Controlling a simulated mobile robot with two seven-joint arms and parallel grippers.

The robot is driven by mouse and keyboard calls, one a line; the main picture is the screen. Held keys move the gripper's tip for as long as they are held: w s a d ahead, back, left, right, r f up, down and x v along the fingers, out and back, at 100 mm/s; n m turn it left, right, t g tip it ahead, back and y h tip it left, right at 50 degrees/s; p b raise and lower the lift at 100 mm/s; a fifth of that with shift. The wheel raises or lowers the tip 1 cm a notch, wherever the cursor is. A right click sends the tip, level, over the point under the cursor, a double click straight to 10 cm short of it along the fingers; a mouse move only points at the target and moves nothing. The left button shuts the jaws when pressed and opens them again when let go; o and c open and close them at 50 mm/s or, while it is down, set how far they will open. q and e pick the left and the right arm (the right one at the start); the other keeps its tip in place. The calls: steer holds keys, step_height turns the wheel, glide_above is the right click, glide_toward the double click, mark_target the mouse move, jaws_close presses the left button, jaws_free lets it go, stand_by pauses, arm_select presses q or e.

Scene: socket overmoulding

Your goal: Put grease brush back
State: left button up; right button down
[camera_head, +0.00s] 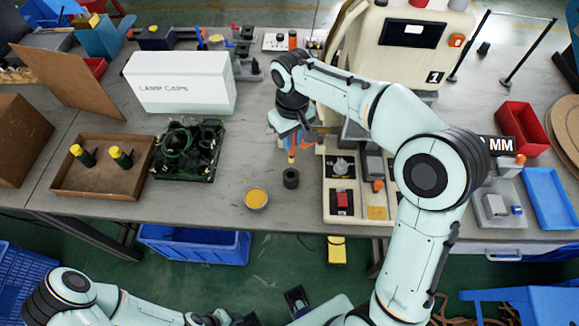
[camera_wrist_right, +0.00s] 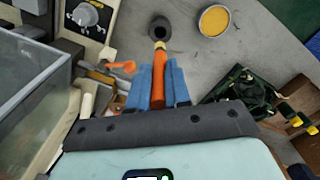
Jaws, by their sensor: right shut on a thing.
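My right gripper (camera_head: 291,141) is shut on the grease brush (camera_head: 291,155), which has an orange handle and a yellow lower end. The brush also shows between the blue fingers of my right gripper (camera_wrist_right: 158,85) in the right wrist view (camera_wrist_right: 158,82). A small dark round holder (camera_head: 291,179) with a hole stands on the table, close to the brush's lower end. In the wrist view the brush end overlaps the near rim of the holder (camera_wrist_right: 160,27); I cannot tell whether they touch. A tin of yellow grease (camera_head: 256,198) stands left of the holder.
A grey and beige machine fixture (camera_head: 327,205) stands just right of the holder. A green mould-like part (camera_head: 187,150) and a brown tray (camera_head: 92,190) with yellow-topped bottles lie to the left. A white lamp caps box (camera_head: 180,88) is behind. The table between grease tin and green part is clear.

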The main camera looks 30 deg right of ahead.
mark_target(291, 161)
step_height(291, 161, down, 12)
steer(key=shift+w+r+b, duration=0.1)
steer(key=shift+b, duration=0.45)
steer(key=shift+f, duration=0.2)
steer(key=c, duration=1.1)
jaws_free()
steer(key=shift+r, duration=0.1)
steer(key=shift+r, duration=0.3)
step_height(291, 161, up, 12)
steer(key=shift+f+p, duration=0.15)
steer(key=shift+p, duration=0.6)
